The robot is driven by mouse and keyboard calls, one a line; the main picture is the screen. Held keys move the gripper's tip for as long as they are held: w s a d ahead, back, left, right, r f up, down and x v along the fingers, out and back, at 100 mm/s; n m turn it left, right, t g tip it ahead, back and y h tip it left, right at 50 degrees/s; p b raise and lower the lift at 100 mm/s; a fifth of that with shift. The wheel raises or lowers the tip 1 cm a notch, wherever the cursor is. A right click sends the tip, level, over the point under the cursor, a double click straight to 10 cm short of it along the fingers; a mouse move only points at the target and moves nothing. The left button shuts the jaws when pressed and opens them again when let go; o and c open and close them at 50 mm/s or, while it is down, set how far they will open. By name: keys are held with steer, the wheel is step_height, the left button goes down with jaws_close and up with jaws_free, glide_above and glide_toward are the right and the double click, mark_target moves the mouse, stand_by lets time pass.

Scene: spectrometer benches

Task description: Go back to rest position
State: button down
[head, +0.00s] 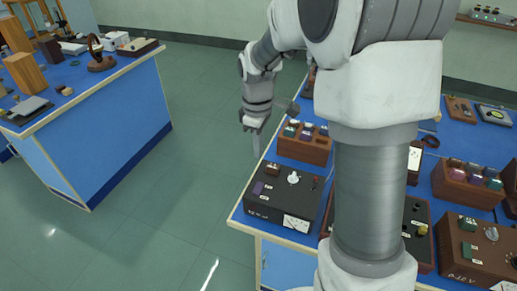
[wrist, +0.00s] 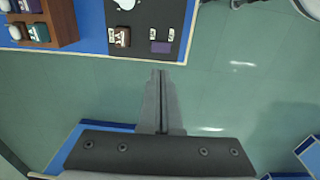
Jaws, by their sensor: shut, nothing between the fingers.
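My gripper (head: 256,146) hangs at the left edge of the right-hand bench in the head view, pointing down. In the wrist view my gripper (wrist: 159,74) has its two fingers together with nothing between them. Green floor shows beneath the fingers. The fingertips appear beside the bench edge, close to a black instrument box (head: 284,195) with a meter and a knob. The same black box (wrist: 140,30) shows at the top of the wrist view. My arm covers part of the bench in the head view.
Another blue bench (head: 100,130) with wooden blocks and instruments stands at the left. Green floor (head: 180,195) between the benches is clear.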

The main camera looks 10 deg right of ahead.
steer(key=s+r+m+t, duration=0.2)
steer(key=s+r+m, duration=0.3)
steer(key=s, duration=0.5)
steer(key=s+r+m+t, duration=0.3)
steer(key=s+r+m, duration=0.2)
steer(key=s+r, duration=0.3)
steer(key=s, duration=0.3)
steer(key=shift+s+r+m, duration=0.3)
steer(key=shift+m, duration=0.1)
